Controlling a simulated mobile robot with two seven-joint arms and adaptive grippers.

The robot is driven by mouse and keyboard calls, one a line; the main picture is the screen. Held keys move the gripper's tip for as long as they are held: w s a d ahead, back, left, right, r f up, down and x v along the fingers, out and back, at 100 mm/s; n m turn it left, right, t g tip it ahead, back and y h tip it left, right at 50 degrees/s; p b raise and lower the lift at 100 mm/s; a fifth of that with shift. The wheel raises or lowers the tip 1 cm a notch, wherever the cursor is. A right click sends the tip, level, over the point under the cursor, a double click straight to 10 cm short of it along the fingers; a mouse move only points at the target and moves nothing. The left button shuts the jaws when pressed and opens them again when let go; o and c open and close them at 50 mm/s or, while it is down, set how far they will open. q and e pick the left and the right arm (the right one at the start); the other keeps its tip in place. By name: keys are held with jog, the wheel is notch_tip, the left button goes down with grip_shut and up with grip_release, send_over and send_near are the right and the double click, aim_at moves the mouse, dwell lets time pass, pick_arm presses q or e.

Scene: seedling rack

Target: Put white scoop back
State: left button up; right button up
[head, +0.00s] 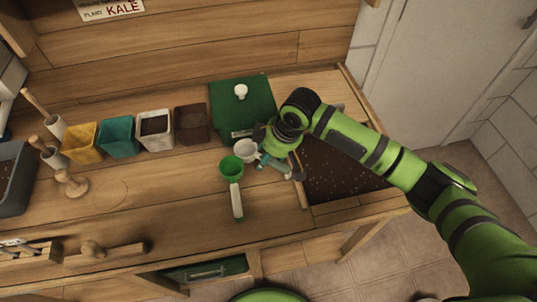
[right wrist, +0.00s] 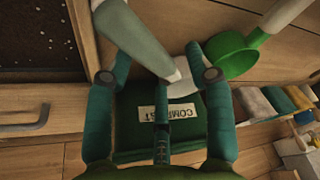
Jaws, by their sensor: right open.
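The white scoop (head: 246,150) lies on the wooden bench in the head view, its bowl at the left and its handle running right under my right gripper (head: 270,158). In the right wrist view the fingers of my right gripper (right wrist: 160,77) are spread open. The pale handle of the white scoop (right wrist: 135,38) shows between and beyond them, with its bowl partly hidden behind a finger. No firm grip on the handle shows. My left gripper is not in view.
A green scoop (head: 232,168) lies just left of the white one. The green compost box (head: 240,98) stands behind. A sunken soil bed (head: 335,178) is at the right. Several coloured pots (head: 118,138) line the back left. The bench's front middle is clear.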

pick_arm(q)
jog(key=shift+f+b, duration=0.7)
pick_arm(e)
jog(key=v, duration=1.2)
jog(key=shift+r, duration=0.2)
jog(key=shift+a, duration=0.1)
